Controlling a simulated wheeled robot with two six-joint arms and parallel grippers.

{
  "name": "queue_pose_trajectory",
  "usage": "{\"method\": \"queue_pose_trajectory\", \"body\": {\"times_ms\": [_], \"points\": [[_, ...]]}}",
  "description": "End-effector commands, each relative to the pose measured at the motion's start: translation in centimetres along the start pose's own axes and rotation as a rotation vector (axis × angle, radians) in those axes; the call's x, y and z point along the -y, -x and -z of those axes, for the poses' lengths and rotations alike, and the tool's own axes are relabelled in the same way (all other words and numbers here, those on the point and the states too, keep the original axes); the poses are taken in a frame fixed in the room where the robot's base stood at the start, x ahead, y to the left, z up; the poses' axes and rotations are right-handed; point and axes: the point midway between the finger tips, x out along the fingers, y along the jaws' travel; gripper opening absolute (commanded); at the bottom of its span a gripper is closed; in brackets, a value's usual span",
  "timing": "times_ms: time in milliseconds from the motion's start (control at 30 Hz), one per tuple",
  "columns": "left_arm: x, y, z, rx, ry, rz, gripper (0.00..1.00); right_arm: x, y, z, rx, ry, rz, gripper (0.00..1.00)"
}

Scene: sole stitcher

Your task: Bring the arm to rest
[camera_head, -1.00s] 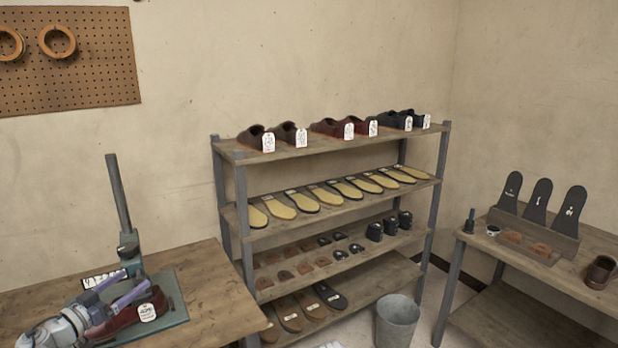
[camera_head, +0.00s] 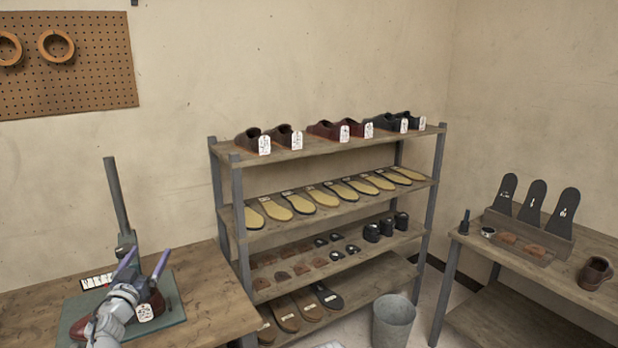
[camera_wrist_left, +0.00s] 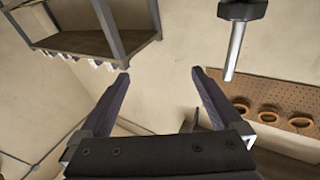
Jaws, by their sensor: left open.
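My left gripper (camera_head: 143,262) is raised above the left bench, its two purple fingers spread apart and pointing up. In the left wrist view the gripper (camera_wrist_left: 160,75) is open with nothing between its fingers. A reddish-brown shoe (camera_head: 156,302) with a white tag (camera_head: 145,312) rests on the green mat (camera_head: 172,316), partly hidden behind my left gripper and wrist. My right gripper does not show.
A dark upright post (camera_head: 117,195) stands at the back of the left bench (camera_head: 215,290), close to my gripper. A shelf rack (camera_head: 243,215) of shoes and soles stands in the middle. A bucket (camera_head: 395,322) and a second bench (camera_head: 500,320) are on the right.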

Motion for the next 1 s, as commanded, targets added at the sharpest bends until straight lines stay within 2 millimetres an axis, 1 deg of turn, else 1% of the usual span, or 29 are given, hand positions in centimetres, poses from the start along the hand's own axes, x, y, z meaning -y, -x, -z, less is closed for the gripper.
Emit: {"method": "queue_pose_trajectory", "body": {"times_ms": [33,133,267,367,467,500,567,600,667,700,767,800,900,1000], "points": [[-1.1,-0.5,0.3,0.008,0.0,0.046,1.0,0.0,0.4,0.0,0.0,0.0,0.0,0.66],[-2.8,-1.1,-0.3,0.064,0.001,0.171,1.0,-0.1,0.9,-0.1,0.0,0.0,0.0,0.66],[-5.8,-0.7,-2.7,0.218,0.005,0.305,1.0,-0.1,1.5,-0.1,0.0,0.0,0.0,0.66],[-9.1,0.8,-5.5,0.389,0.004,0.365,1.0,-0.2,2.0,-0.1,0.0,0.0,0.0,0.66],[-13.3,3.4,-8.5,0.597,-0.006,0.379,1.0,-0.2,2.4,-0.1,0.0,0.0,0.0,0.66],[-15.2,4.7,-9.7,0.687,-0.016,0.37,1.0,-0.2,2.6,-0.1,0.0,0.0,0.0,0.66],[-18.3,7.1,-11.4,0.829,-0.032,0.34,1.0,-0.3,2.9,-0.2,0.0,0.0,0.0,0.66],[-20.4,8.9,-12.4,0.925,-0.048,0.31,1.0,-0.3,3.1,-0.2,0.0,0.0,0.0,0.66],[-23.4,11.8,-13.6,1.065,-0.073,0.255,1.0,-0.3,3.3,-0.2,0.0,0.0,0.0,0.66],[-25.4,13.8,-14.2,1.153,-0.094,0.209,1.0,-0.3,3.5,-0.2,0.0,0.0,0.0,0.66],[-28.1,16.8,-14.8,1.279,-0.125,0.136,1.0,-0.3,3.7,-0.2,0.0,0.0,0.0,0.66],[-29.7,18.8,-14.9,1.354,-0.147,0.084,1.0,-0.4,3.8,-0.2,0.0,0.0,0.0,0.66],[-33.1,23.3,-15.0,1.516,-0.2,-0.045,1.0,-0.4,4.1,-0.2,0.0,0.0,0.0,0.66],[-35.3,26.8,-14.6,1.632,-0.245,-0.155,1.0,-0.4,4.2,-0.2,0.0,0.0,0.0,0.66]]}}
